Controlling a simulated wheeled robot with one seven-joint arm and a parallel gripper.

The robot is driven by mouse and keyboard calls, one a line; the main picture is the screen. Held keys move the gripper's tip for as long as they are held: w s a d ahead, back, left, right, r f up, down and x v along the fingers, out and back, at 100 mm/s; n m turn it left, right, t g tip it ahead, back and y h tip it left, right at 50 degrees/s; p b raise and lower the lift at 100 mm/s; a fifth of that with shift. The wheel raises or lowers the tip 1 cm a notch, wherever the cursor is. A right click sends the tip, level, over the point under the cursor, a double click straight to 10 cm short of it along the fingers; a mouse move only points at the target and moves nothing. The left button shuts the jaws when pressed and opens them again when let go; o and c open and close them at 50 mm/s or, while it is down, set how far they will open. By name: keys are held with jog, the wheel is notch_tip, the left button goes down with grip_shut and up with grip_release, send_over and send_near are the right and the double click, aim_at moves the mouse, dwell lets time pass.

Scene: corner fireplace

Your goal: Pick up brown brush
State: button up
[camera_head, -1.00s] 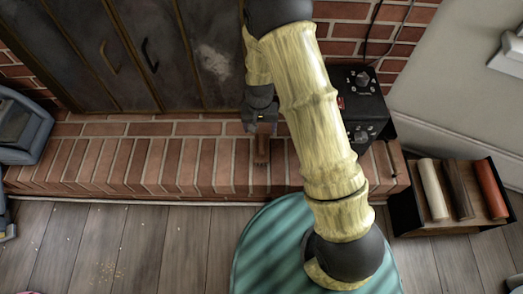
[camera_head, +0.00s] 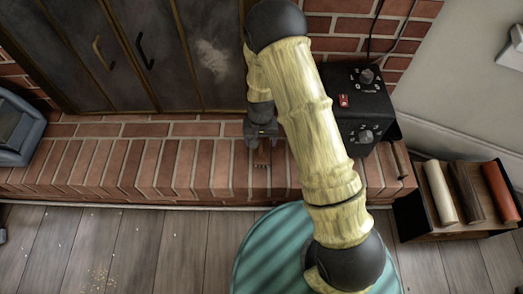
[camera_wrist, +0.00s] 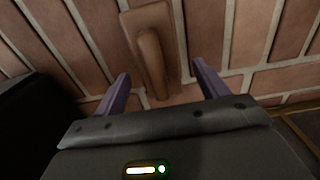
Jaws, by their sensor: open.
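The brown brush (camera_wrist: 150,35) lies on the brick hearth (camera_head: 150,165), seen from above in the wrist view. Its narrow handle points down the picture, towards my gripper. In the head view the brush (camera_head: 261,158) is small and partly hidden under my gripper (camera_head: 262,138). In the wrist view my gripper (camera_wrist: 162,72) is open, with its purple fingers apart on either side of the handle's near end. Nothing is held. I cannot tell how far the fingertips are above the bricks.
A black control box (camera_head: 355,110) with knobs stands right of my arm. A dark holder (camera_head: 440,236) with several coloured rolls is at the right. A grey device (camera_head: 18,130) sits at the far left. Dark fireplace doors (camera_head: 120,55) are behind. A teal round rug (camera_head: 262,255) lies in front.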

aim_at(262, 147)
jog(key=f+b, duration=0.1)
jog(key=f, duration=0.1)
jog(key=f+b, duration=0.1)
jog(key=f, duration=0.1)
jog(key=shift+s+d, duration=0.15)
jog(key=shift+s, duration=0.05)
jog(key=shift+r, duration=0.15)
jog(key=c, duration=1.2)
jog(key=shift+r, duration=0.1)
notch_tip(262, 147, up, 10)
jog(key=p, duration=0.6)
